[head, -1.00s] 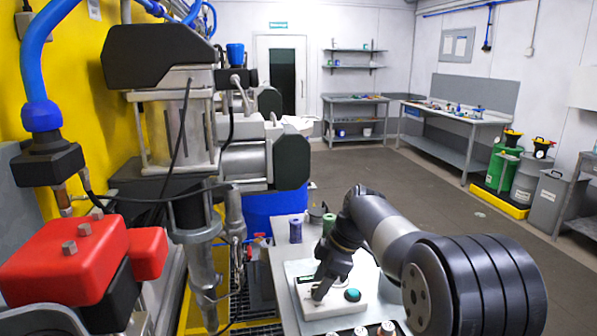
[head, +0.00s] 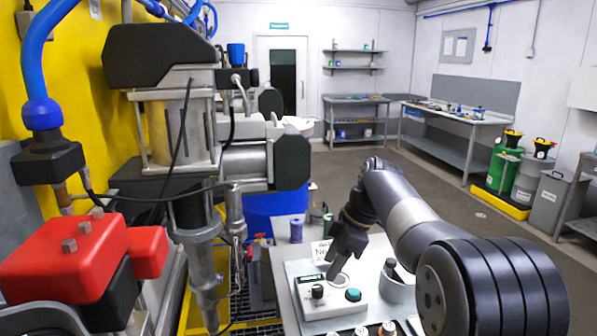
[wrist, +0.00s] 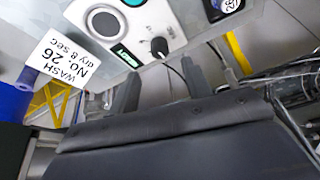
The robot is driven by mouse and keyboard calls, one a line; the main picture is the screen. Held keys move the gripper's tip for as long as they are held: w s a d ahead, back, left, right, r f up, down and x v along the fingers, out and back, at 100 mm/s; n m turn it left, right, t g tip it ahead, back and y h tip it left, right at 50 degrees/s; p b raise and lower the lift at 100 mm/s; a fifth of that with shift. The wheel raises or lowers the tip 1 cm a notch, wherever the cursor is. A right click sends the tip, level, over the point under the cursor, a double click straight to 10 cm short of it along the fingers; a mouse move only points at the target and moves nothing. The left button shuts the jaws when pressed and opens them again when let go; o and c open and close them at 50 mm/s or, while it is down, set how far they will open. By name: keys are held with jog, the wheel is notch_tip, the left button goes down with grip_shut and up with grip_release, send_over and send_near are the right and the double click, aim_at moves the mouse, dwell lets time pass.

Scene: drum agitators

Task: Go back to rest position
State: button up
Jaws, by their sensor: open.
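My gripper (head: 338,268) is open and empty, its fingers pointing down just above the white control box (head: 330,310). The box has a black knob (head: 317,291), a green button (head: 353,295) and a small display. In the wrist view my two fingers (wrist: 159,88) stand apart with nothing between them. The knob (wrist: 159,46) and the green display (wrist: 124,53) of the box show beyond the fingertips, clear of them. The green button is partly cut off at the top of that view.
A white card (wrist: 76,60) reading "WASH NO. 26 dry 8 sec" stands behind the box. A grey cup (head: 397,290) is to its right, with white-topped jars (head: 360,331) in front. The large drum machine (head: 190,130) stands close on the left. Open floor (head: 400,185) lies beyond.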

aim_at(318, 287)
jog(key=x, duration=0.7)
jog(key=shift+p, duration=0.3)
jog(key=m+t, duration=0.1)
jog(key=m, duration=0.1)
jog(key=shift+s+m, duration=0.15)
jog(key=shift+m, duration=0.15)
jog(key=m+t, duration=0.1)
jog(key=m, duration=0.2)
jog(key=shift+r+h, duration=0.1)
jog(key=shift+h, duration=0.3)
jog(key=m, duration=0.3)
jog(key=m+t+h+p, duration=0.1)
jog(key=m, duration=0.1)
jog(key=shift+s+a+m+t+h, duration=0.1)
jog(key=shift+m+t+h, duration=0.2)
jog(key=shift+m, duration=0.1)
jog(key=shift+a+m+t+h, duration=0.15)
jog(key=shift+m+h, duration=0.4)
jog(key=shift+m, duration=0.9)
jog(key=shift+m+t+h, duration=0.15)
jog(key=shift+m+h, duration=0.4)
jog(key=shift+m, duration=0.9)
jog(key=shift+a+m+h+p, duration=0.1)
jog(key=shift+m+h+p, duration=0.65)
jog(key=shift+m, duration=1.75)
